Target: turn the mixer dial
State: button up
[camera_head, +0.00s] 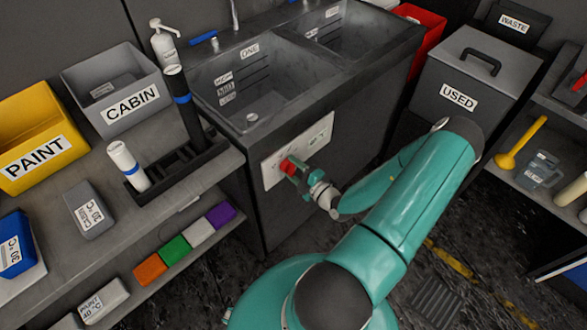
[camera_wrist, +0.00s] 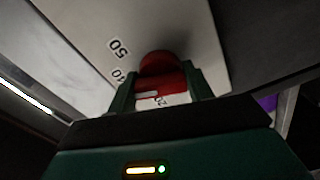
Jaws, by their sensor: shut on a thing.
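The mixer dial (camera_head: 287,166) is a red knob on a pale panel (camera_head: 318,136) on the front of the dark sink unit. In the wrist view the red dial (camera_wrist: 160,66) sits between the two fingers of my gripper (camera_wrist: 161,92), with a white mark on its near part. The panel (camera_wrist: 175,25) there shows the numbers 50 and 40 beside the dial. My gripper (camera_head: 296,175) is shut on the dial in the head view too. The fingers hide parts of the dial's sides, and its exact setting cannot be read.
The sink basins (camera_head: 262,85) lie above the panel. A shelf at left holds a CABIN bin (camera_head: 118,88), a yellow PAINT bin (camera_head: 35,140) and a rack (camera_head: 180,165). A grey USED bin (camera_head: 470,75) stands at right. Dark floor is open below the arm.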

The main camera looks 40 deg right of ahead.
jog(key=shift+m, duration=0.3)
jog(key=o, duration=1)
jog(key=s, duration=1.4)
jog(key=shift+d, duration=0.2)
